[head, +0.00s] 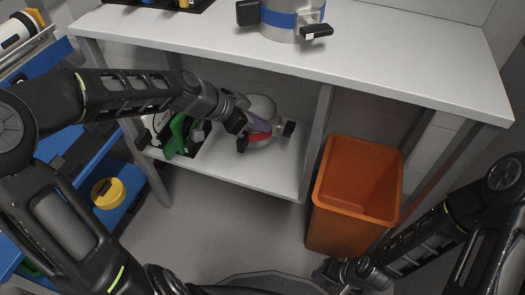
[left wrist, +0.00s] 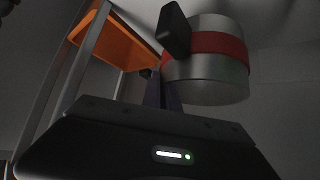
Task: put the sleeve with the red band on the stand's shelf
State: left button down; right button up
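The sleeve with the red band (head: 261,138) is a short grey metal cylinder with dark side lugs. It is at the stand's lower shelf (head: 245,173), partly hidden behind my left gripper (head: 262,126). The fingers are close together at the sleeve's side, and appear shut on it. In the left wrist view the sleeve (left wrist: 208,82) is close beside the narrow fingers (left wrist: 163,92), with its red band and a black lug showing. Whether its base fully touches the shelf is unclear. My right gripper (head: 340,272) is low at the right, away from the stand; its fingertips are unclear.
A sleeve with a blue band (head: 290,20) stands on the stand's top (head: 400,65). Green and black items (head: 178,135) lie left on the shelf. An orange bin (head: 352,200) stands right of the shelf. A blue cart (head: 85,165) is at the left.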

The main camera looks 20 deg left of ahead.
aim_at(254, 147)
pick_arm(q)
jog(key=shift+f+b, duration=1.15)
jog(key=shift+f, duration=1.35)
jog(key=shift+f, duration=0.1)
notch_tip(254, 147, down, 5)
jog(key=shift+b, duration=1.25)
jog(key=c, duration=1.6)
grip_release()
jog(key=shift+c, duration=0.2)
